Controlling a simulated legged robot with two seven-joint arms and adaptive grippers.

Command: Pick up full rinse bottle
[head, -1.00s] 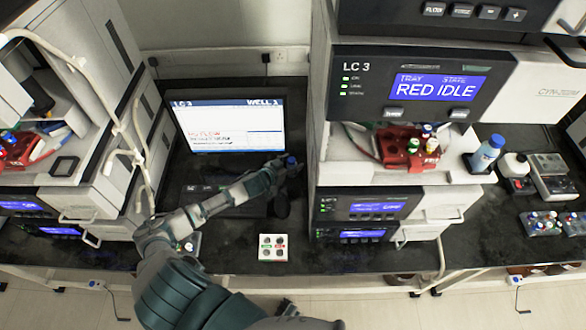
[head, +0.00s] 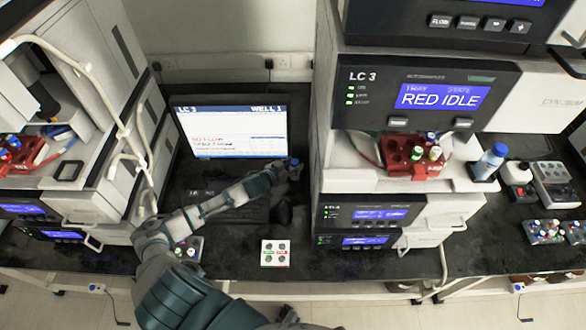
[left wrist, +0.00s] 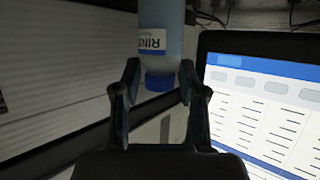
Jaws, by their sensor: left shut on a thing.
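In the left wrist view, a pale blue rinse bottle (left wrist: 162,20) with a white label and blue cap sits between the fingers of my left gripper (left wrist: 159,85). The fingers are shut on it around its neck and cap. Its upper body runs out of the picture, so its fill cannot be told. In the head view, my left gripper (head: 291,176) is small beside the monitor's lower right corner, with the blue cap (head: 294,161) showing. Another blue-capped bottle (head: 488,162) stands on the right instrument's ledge. My right gripper is not in view.
The monitor (head: 232,128) stands behind my left arm. The LC 3 instrument stack (head: 345,165) rises close to the right of the gripper, with a red vial tray (head: 402,163). A white block (head: 275,253) lies on the black bench (head: 235,262). Another stack stands left.

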